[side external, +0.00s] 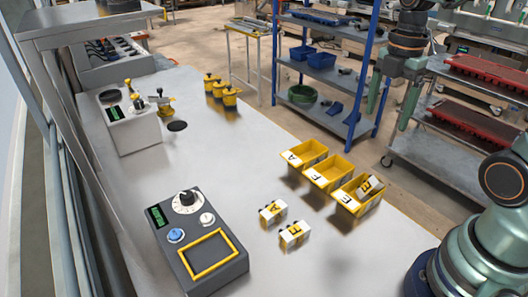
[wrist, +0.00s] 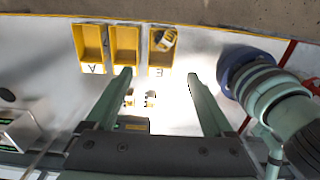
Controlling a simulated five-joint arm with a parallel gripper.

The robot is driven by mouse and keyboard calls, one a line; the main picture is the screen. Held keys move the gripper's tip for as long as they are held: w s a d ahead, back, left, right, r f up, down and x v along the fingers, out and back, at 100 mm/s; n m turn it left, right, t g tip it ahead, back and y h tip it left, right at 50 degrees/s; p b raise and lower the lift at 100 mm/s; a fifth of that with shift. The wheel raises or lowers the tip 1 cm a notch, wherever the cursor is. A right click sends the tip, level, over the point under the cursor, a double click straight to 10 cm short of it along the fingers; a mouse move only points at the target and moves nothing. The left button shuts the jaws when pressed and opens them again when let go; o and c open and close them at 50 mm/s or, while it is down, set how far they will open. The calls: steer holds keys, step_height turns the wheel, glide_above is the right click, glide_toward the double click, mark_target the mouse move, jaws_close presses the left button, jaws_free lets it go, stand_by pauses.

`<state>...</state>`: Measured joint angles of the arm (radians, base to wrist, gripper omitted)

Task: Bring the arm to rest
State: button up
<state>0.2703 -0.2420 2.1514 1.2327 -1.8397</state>
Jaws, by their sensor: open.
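My gripper (side external: 388,118) is raised in the air at the upper right of the side view, apart from the table and the bins. Its two fingers hang down, spread and empty. In the wrist view the gripper (wrist: 158,74) also shows wide open, with nothing between its fingertips. The upper arm parts run out of the side view at the top.
On the metal table (side external: 190,170) stand yellow bins A (side external: 293,158), F (side external: 317,178) and E (side external: 344,201). A block marked E (side external: 370,184) lies in bin E. Blocks A (side external: 272,211) and E (side external: 294,235) stand in front. A control box (side external: 200,240) is at the left.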

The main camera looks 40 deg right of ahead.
steer(key=a+r+m+t, duration=0.2)
steer(key=a+m+t, duration=0.3)
steer(key=m, duration=1.3)
steer(key=a, duration=0.3)
steer(key=shift+t, duration=0.3)
